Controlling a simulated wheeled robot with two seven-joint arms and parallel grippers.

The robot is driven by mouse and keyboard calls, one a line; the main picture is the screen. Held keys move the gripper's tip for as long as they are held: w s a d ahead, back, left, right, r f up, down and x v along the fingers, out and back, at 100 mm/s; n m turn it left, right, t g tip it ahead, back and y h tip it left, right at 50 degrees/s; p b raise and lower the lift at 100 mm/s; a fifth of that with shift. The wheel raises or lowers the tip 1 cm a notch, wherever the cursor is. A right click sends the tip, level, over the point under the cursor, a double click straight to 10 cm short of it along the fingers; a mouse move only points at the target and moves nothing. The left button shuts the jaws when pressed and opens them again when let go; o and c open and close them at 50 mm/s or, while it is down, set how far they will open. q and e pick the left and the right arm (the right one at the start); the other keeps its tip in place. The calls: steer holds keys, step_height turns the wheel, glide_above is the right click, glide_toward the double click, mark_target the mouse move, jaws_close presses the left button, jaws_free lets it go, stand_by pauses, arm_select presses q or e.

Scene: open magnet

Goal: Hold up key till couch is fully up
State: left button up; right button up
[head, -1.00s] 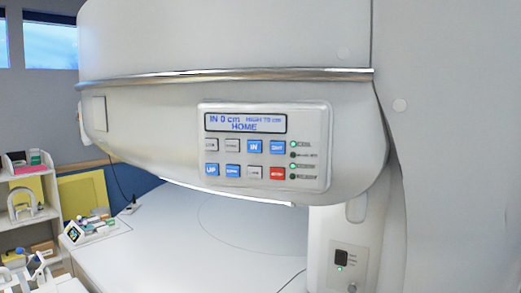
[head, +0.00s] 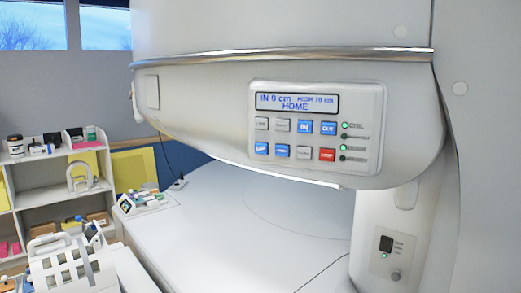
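The control panel (head: 316,133) is on the side of the white magnet housing, right of centre in the head view. Its display (head: 297,104) reads "IN 0 cm", a height that looks like 78 cm, and "HOME". The blue UP key (head: 261,149) is at the lower left of the panel, with nothing touching it. Other blue, grey and red keys sit beside it, with green indicator lights at the right. I cannot make out a separate couch for certain. Neither of my grippers is in view.
A broad white surface (head: 205,222) lies below the housing, with a small tray of items (head: 145,203) at its left edge. Shelves (head: 40,183) with bottles and boxes stand at the left. A white slotted holder (head: 62,264) is at the lower left. A switch box (head: 387,246) is at the right.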

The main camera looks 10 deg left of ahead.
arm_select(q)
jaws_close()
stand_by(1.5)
